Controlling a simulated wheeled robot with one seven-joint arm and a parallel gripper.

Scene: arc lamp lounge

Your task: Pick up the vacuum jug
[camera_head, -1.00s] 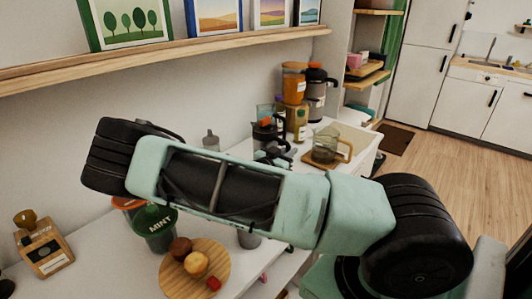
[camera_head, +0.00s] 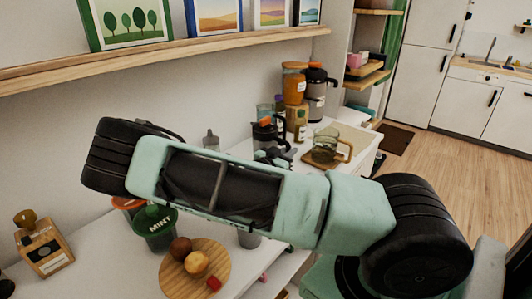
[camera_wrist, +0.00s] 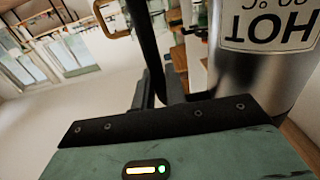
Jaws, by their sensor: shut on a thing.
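The vacuum jug (camera_wrist: 258,75) fills the right of the wrist view. It has a shiny steel body, a white label reading HOT upside down, and a black handle (camera_wrist: 147,45) on its left. My gripper (camera_wrist: 158,92) is shut on that handle, with dark fingers on either side of it. In the head view my gripper (camera_head: 273,156) is small, just past my forearm. A dark vessel with an orange top (camera_head: 265,136) is right beside it and looks like the same jug. Its lower part is hidden, so I cannot tell whether it touches the counter.
A glass mug with a wooden handle (camera_head: 326,146) stands close on the right. Behind are a steel dispenser (camera_head: 318,92), an orange-topped jar (camera_head: 294,82) and an amber bottle (camera_head: 298,122). A wooden shelf (camera_head: 160,55) runs above.

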